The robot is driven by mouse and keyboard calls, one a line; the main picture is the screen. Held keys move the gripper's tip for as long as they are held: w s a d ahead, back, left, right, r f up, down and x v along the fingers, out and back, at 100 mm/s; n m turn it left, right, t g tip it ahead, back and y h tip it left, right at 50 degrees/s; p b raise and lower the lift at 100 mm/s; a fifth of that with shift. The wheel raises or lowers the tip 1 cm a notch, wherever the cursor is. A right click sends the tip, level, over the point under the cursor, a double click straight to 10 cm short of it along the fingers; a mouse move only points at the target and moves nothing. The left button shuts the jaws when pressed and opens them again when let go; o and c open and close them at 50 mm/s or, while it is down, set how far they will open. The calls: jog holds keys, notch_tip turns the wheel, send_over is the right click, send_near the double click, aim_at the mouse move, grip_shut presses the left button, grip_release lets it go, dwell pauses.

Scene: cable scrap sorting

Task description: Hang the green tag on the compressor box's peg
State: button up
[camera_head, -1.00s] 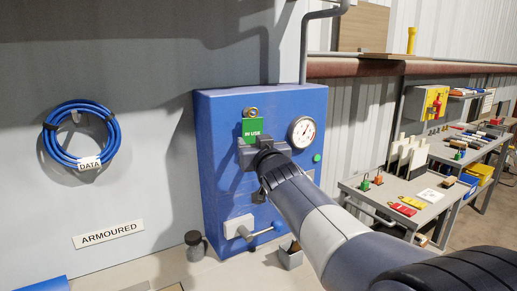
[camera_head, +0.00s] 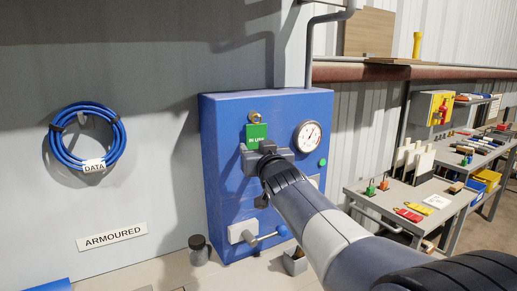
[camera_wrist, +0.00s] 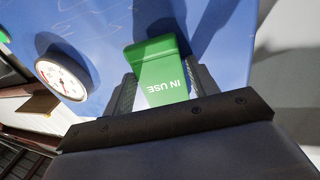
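The green tag (camera_head: 257,133), marked "IN USE", is at the front of the blue compressor box (camera_head: 225,190), left of the gauge. A brass-coloured ring or peg end (camera_head: 254,116) shows at its top; I cannot tell the two apart. My gripper (camera_head: 266,152) is just below the tag, in front of the box. In the wrist view the tag (camera_wrist: 160,72) lies between my two fingers (camera_wrist: 163,88), slightly askew, with a narrow gap at its left lower edge. The fingers look open around it. The peg is mostly hidden behind the tag.
A gauge (camera_head: 307,136) and green button (camera_head: 322,162) are right of the tag. A blue-handled lever (camera_head: 265,237) is below. A blue cable coil (camera_head: 88,137) hangs left. A bench (camera_head: 405,195) with red and yellow tags stands at right.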

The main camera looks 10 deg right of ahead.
jog(key=o, duration=0.3)
jog(key=shift+r, duration=0.1)
jog(key=shift+o, duration=0.2)
jog(key=shift+s, duration=0.1)
jog(key=s+p, duration=0.1)
jog(key=s, duration=0.9)
jog(key=shift+s+d+f, duration=0.3)
jog(key=shift+s+d, duration=0.05)
jog(key=shift+d, duration=0.05)
jog(key=shift+w, duration=0.15)
jog(key=w, duration=0.7)
jog(key=w+b, duration=0.1)
jog(key=w, duration=0.2)
jog(key=shift+w+a+r, duration=0.25)
jog(key=shift+w+a, duration=0.1)
jog(key=shift+a, duration=0.05)
jog(key=shift+s+r+p, duration=0.25)
jog(key=shift+r+p, duration=0.1)
jog(key=shift+r, duration=0.05)
jog(key=shift+s+d, duration=0.1)
jog(key=shift+s, duration=0.05)
jog(key=shift+f, duration=0.1)
